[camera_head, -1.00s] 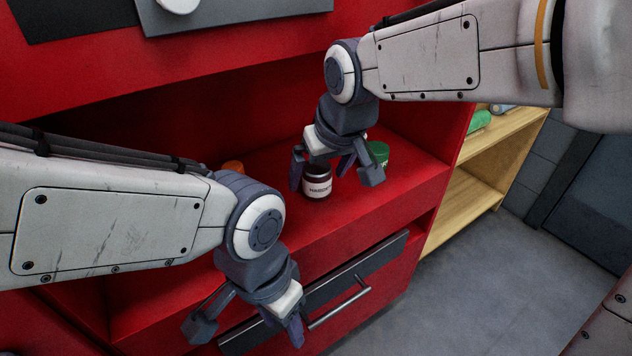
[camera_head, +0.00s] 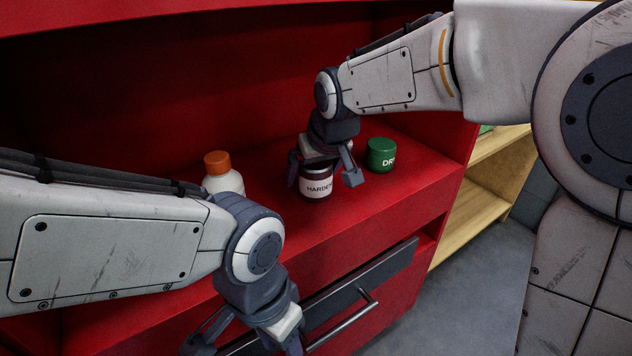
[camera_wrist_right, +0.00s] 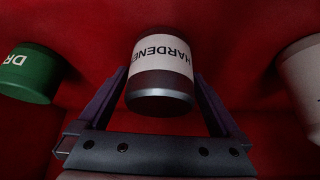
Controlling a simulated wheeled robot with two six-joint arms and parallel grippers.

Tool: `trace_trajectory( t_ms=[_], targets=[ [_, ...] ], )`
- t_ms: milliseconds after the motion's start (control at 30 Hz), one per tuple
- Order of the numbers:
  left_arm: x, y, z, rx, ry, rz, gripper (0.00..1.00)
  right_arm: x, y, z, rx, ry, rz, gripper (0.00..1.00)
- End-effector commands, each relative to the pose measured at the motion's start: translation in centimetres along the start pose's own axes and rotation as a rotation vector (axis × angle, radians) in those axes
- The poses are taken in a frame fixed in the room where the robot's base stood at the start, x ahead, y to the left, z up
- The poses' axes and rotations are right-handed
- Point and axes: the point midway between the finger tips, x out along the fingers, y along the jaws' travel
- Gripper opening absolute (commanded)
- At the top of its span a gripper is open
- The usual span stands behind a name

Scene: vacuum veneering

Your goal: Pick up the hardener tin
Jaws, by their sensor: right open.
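The hardener tin (camera_head: 317,187), with a white label and dark metal ends, stands on the red shelf. My right gripper (camera_head: 323,180) is over it, open, with one finger on each side of the tin. In the right wrist view the tin (camera_wrist_right: 160,72) lies between the spread fingertips of the gripper (camera_wrist_right: 157,88), and a gap shows on both sides. Its label reads upside down there. My left gripper (camera_head: 246,347) is at the bottom of the head view, fingers apart and empty, partly cut off by the picture's edge.
A green tin (camera_head: 381,155) stands to the right of the hardener tin. A white bottle with an orange cap (camera_head: 218,166) stands to the left, partly behind my left arm. A drawer with a bar handle (camera_head: 345,318) is below the shelf. A wooden shelf unit (camera_head: 470,212) is at right.

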Motion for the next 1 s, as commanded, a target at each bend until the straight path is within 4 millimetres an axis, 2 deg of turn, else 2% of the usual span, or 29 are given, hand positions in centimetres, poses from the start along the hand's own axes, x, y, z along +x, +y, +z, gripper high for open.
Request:
trace_trajectory(
  t_ms=[233,267,300,467,500,767,1000],
  targets=[
    [0.1,0.0,0.0,0.0,0.0,0.0,0.5,0.3,0.1,0.0,0.002,0.001,0.001,1.0],
    [0.1,0.0,0.0,0.0,0.0,0.0,0.5,0.3,0.1,0.0,0.002,0.001,0.001,0.92],
    [0.1,0.0,0.0,0.0,0.0,0.0,0.5,0.3,0.1,0.0,0.001,0.001,0.001,0.77],
    [0.1,0.0,0.0,0.0,0.0,0.0,0.5,0.3,0.1,0.0,0.001,0.001,0.001,0.16],
    [0.1,0.0,0.0,0.0,0.0,0.0,0.5,0.3,0.1,-0.1,0.001,0.002,0.001,0.1],
    [0.0,0.0,0.0,0.0,0.0,0.0,0.5,0.1,0.1,-0.2,0.001,0.003,0.001,0.1],
    [-1.2,0.1,-0.1,0.0,0.0,0.0,0.5,-2.0,0.1,-1.4,0.002,0.005,0.0,0.1]
  ],
)
